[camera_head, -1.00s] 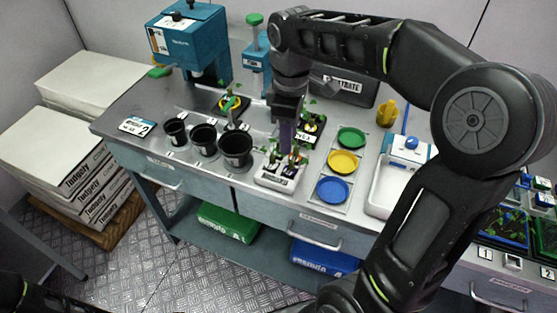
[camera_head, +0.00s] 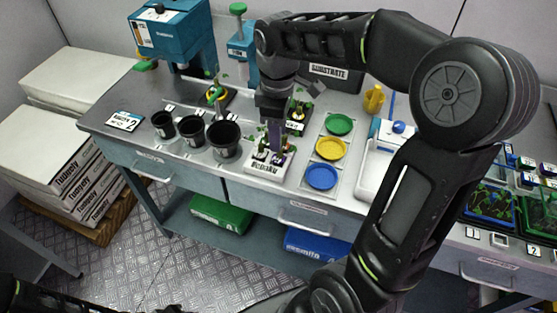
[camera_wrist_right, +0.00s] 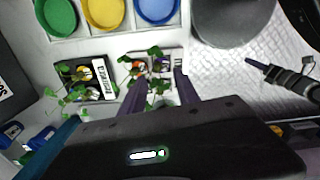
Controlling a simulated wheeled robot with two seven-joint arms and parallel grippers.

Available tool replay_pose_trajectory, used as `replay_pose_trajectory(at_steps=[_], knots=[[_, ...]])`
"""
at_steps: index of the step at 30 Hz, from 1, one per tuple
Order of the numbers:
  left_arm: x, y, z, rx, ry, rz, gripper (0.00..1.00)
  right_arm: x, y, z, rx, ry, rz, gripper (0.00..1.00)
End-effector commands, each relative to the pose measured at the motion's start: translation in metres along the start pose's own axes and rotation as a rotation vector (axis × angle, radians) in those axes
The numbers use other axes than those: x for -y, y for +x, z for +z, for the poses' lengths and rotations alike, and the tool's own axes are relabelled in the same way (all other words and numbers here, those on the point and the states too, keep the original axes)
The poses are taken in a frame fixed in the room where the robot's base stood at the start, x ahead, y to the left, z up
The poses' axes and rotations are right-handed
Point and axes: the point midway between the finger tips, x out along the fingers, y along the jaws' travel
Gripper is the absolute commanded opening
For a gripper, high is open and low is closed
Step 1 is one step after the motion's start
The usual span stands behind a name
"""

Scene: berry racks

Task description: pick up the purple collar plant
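A small white tray (camera_head: 262,173) near the table's front edge holds several small green plants, and it also shows in the wrist view (camera_wrist_right: 172,60). A purple patch (camera_head: 279,158) shows at its right side in the head view; I cannot be sure that it is the plant's collar. My right gripper (camera_head: 276,147) points down at this tray. In the wrist view, the right gripper's fingers (camera_wrist_right: 160,88) are apart, with leaves between and just beyond them. My left arm shows at the head view's bottom left; its finger state is not clear.
Several black pots (camera_head: 225,141) stand left of the tray. Green, yellow and blue dishes (camera_head: 322,177) lie to its right. A black tray with plants (camera_wrist_right: 88,80) sits behind it.

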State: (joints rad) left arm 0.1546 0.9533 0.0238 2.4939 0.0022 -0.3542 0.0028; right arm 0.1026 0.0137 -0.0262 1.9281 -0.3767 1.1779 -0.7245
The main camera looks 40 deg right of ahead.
Motion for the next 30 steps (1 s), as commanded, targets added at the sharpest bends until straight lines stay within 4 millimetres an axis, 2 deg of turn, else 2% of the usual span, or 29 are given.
replay_pose_trajectory(at_steps=[10, 29, 30], knots=[[-0.003, -0.009, 0.001, 0.003, -0.002, -0.003, 0.37, -0.003, 0.044, 0.003, 0.002, 0.000, -0.003, 0.38], [-0.002, -0.008, 0.001, 0.003, -0.002, -0.003, 0.37, -0.003, 0.046, 0.002, 0.000, 0.000, -0.001, 0.38], [-0.002, -0.008, 0.001, 0.003, -0.002, -0.003, 0.37, -0.003, 0.046, 0.002, 0.000, 0.000, -0.001, 0.35]])
